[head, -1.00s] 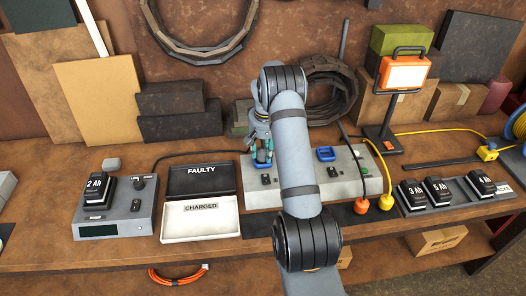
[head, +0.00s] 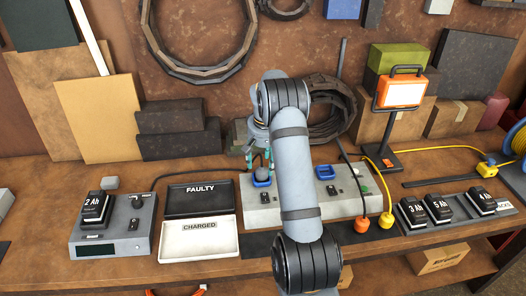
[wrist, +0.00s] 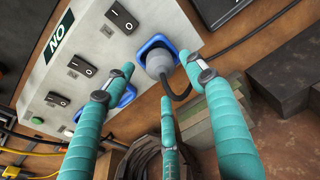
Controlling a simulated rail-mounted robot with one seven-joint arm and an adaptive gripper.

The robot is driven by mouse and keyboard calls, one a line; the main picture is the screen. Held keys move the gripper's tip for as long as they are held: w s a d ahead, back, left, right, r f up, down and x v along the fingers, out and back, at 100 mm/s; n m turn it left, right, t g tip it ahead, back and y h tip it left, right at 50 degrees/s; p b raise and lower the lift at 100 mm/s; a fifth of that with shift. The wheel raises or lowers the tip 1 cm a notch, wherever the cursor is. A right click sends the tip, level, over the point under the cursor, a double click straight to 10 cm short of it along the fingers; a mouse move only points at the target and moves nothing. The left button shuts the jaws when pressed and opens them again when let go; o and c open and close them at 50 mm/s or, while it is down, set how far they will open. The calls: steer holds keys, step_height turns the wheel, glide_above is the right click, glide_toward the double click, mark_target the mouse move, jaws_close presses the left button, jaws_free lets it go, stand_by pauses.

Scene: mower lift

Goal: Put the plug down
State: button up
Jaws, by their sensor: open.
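A grey-blue plug (wrist: 158,62) sits in a blue-rimmed socket of the grey outlet box (wrist: 75,60) in the wrist view, a dark cord curving from it. It also shows in the head view (head: 262,176), at the box's left end. My gripper (head: 258,160) has teal fingers and is just above the plug. In the wrist view its fingers (wrist: 155,88) are spread around the plug with gaps, holding nothing. A second blue socket (head: 325,172) is on the right of the box; I see no plug in it. My arm hides the box's middle.
An orange plug (head: 362,224) and a yellow plug (head: 387,220) hang on cords in front of the box. CHARGED (head: 197,240) and FAULTY (head: 200,200) trays and a charger (head: 112,232) lie left. A work lamp (head: 399,90) and several batteries (head: 440,210) stand right.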

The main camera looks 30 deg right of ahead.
mark_target(262, 169)
step_height(262, 169, up, 8)
steer(key=s, duration=0.1)
steer(key=shift+a, duration=0.15)
steer(key=shift+s+f, duration=0.1)
steer(key=shift+f, duration=0.15)
steer(key=f, duration=0.4)
steer(key=w+f, duration=0.1)
steer(key=f, duration=0.7)
steer(key=shift+w+d+f, duration=0.25)
steer(key=shift+w+f, duration=0.05)
steer(key=shift+w, duration=0.1)
steer(key=shift+w+r+p, duration=0.1)
steer(key=shift+r+p, duration=0.35)
steer(key=shift+r, duration=0.85)
